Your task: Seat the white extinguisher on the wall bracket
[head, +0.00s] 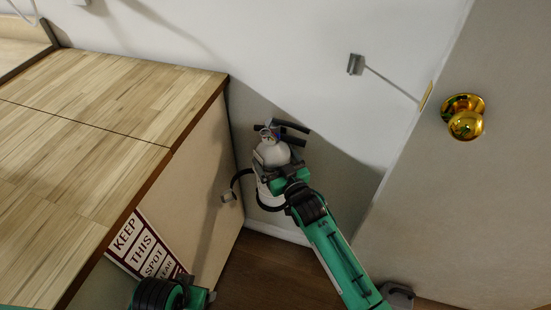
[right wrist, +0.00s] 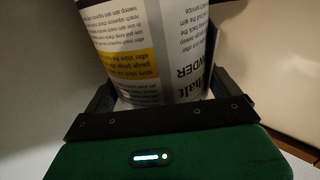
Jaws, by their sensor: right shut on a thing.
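The white extinguisher (head: 272,153) is upright or nearly so near the wall, in the gap right of the counter. It has a black handle and a black hose with its nozzle hanging at the left. My right gripper (head: 279,174) is shut on its body. In the right wrist view the printed label of the extinguisher (right wrist: 150,45) stands between the fingers. A small grey fixture on the wall, which looks like the wall bracket (head: 355,64), is up and right of the extinguisher, clearly apart. My left gripper (head: 205,298) is partly in view at the bottom; its fingers cannot be made out.
A wood-topped counter (head: 120,95) fills the left, with a "KEEP THIS SPOT" sign (head: 145,245) on its side. A door with a brass knob (head: 466,118) stands at the right. The wall around the bracket is bare. Dark wooden floor (head: 262,270) shows below.

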